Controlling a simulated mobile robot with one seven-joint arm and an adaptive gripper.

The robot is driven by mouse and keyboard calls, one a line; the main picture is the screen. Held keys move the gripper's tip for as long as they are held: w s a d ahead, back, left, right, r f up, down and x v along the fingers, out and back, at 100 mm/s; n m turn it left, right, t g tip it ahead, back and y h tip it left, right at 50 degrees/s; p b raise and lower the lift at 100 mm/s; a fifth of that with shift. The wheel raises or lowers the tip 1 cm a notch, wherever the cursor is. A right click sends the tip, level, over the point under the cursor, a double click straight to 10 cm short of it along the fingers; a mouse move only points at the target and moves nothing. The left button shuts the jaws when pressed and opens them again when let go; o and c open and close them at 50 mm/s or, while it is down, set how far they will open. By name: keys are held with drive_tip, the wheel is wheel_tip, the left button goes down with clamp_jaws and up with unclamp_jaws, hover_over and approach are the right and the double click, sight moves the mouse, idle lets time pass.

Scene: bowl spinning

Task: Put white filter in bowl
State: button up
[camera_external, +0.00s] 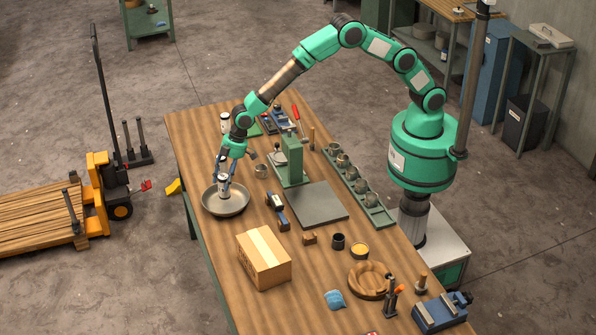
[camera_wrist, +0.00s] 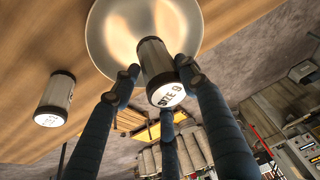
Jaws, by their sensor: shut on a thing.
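A white filter (camera_external: 224,183) with dark end bands is held between the blue fingers of my gripper (camera_external: 223,172). In the wrist view the held filter (camera_wrist: 155,62) has printed lettering on its white end, and my gripper's fingers (camera_wrist: 158,80) close around it. The grey metal bowl (camera_external: 226,205) sits near the left edge of the workbench. The filter is over the bowl in both views, and the pale bowl (camera_wrist: 115,30) shows behind it in the wrist view. I cannot tell whether the filter touches the bowl's floor.
A second white filter (camera_external: 225,122) stands farther back on the bench; it also shows in the wrist view (camera_wrist: 54,98). A cardboard box (camera_external: 264,259) stands in front of the bowl.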

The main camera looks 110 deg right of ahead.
idle(0.3)
drive_tip(key=shift+f, duration=1.65)
drive_tip(key=shift+f, duration=0.15)
drive_tip(key=o, duration=1.2)
drive_tip(key=shift+o, duration=0.2)
drive_tip(key=v, duration=1.2)
drive_tip(key=shift+r, duration=0.25)
